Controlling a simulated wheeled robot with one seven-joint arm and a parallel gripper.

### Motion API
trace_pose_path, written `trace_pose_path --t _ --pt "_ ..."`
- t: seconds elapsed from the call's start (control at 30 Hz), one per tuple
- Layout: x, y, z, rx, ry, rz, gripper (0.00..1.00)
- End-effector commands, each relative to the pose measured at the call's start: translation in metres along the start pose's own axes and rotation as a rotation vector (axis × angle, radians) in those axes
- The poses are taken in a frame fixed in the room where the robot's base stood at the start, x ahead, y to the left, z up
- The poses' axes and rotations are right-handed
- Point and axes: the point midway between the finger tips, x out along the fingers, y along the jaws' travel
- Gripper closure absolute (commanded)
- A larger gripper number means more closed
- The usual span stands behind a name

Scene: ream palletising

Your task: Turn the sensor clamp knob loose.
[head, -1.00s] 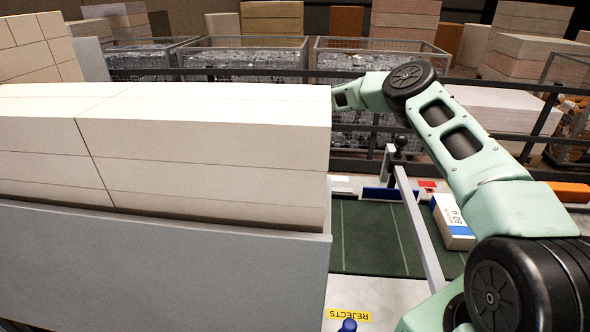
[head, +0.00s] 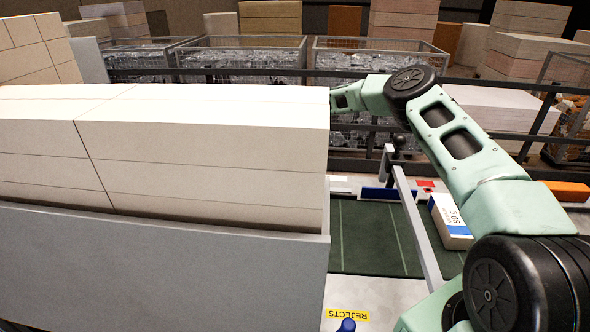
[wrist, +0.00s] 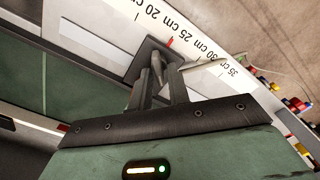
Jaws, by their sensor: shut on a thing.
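In the wrist view my gripper (wrist: 162,82) has its two dark fingers closed on the sensor clamp knob, which is mostly hidden between the fingertips. The dark square clamp block (wrist: 146,54) sits behind the fingertips, against a white ruler strip (wrist: 207,45) with centimetre marks. A small red pointer (wrist: 170,43) shows at the block's edge, near the 25 cm mark. A pale rod (wrist: 203,62) sticks out to the right of the fingers. In the head view my gripper and the knob are hidden behind the white stack.
A tall pale stack (head: 210,145) fills the left of the head view, beside my arm. A green belt (head: 365,240) carries a white and blue ream (head: 450,215). A grey rail (head: 415,225) crosses above it. Coloured parts (wrist: 295,105) line the wrist view's right edge.

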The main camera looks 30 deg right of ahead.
Motion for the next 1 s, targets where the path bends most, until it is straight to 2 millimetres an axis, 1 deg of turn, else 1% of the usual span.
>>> trace_pose_path --t 0.27,0.3,0.33,0.6,0.7,0.77,0.87,0.97,1.0 --pt "-0.002 -0.001 0.001 0.001 -0.003 -0.002 1.00" --pt "-0.002 -0.001 0.001 0.001 -0.003 -0.002 0.77" --pt "-0.002 -0.001 0.001 0.001 -0.003 -0.002 0.70" --pt "-0.001 -0.001 0.000 0.001 -0.001 -0.001 0.70" --pt "-0.006 -0.001 0.000 0.001 -0.002 -0.001 0.70" --pt "-0.013 -0.001 0.001 0.001 -0.002 -0.001 0.70" --pt "-0.030 -0.001 0.001 0.002 -0.004 -0.001 0.70" --pt "-0.050 -0.001 0.001 0.002 -0.004 -0.003 0.70" --pt "-0.059 -0.001 0.001 0.002 -0.005 -0.003 0.70"
